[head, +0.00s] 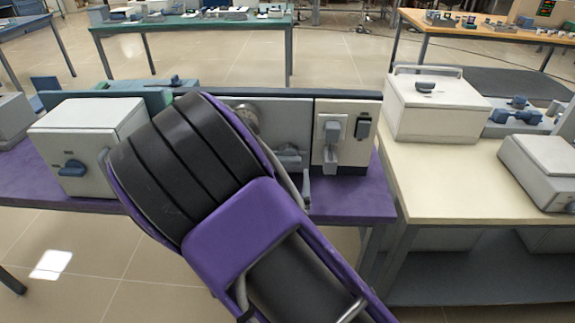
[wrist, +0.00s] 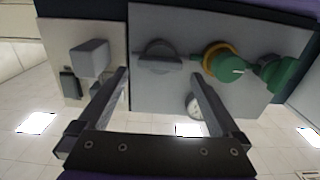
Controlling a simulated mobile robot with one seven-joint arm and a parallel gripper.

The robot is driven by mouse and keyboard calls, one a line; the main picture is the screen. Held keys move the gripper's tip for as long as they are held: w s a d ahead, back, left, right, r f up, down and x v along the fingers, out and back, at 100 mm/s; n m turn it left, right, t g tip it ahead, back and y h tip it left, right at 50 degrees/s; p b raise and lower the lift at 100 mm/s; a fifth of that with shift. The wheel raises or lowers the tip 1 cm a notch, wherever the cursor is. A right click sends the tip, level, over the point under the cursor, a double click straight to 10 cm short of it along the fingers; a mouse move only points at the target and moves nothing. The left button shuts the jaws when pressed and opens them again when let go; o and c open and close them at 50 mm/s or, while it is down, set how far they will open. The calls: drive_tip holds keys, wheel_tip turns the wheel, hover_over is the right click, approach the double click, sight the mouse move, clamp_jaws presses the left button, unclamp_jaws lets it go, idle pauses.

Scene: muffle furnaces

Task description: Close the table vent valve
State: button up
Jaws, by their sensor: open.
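A grey panel (wrist: 150,100) fills the middle of the wrist view. On it are a grey valve with a flat handle (wrist: 159,56), a green valve knob with a yellow collar (wrist: 226,65) and a round dial gauge (wrist: 194,106). No label shows which is the vent valve. My gripper (wrist: 160,77) is open and empty. The grey handle lies between and just beyond the fingertips; I cannot tell the remaining gap. In the head view the panel (head: 297,115) stands on the purple table (head: 350,198). My arm hides its left part and my gripper; a grey lever part (head: 289,155) shows.
A pale switch box (head: 345,130) adjoins the panel on the right. A white furnace (head: 95,138) stands left of my arm. Another white box (head: 432,105) stands on the cream table (head: 440,185) at right. Floor is open in front of the purple table.

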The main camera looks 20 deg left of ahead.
sight(287, 163)
drive_tip(key=x, duration=0.5)
drive_tip(key=c, duration=1.1)
drive_tip(key=shift+c, duration=0.2)
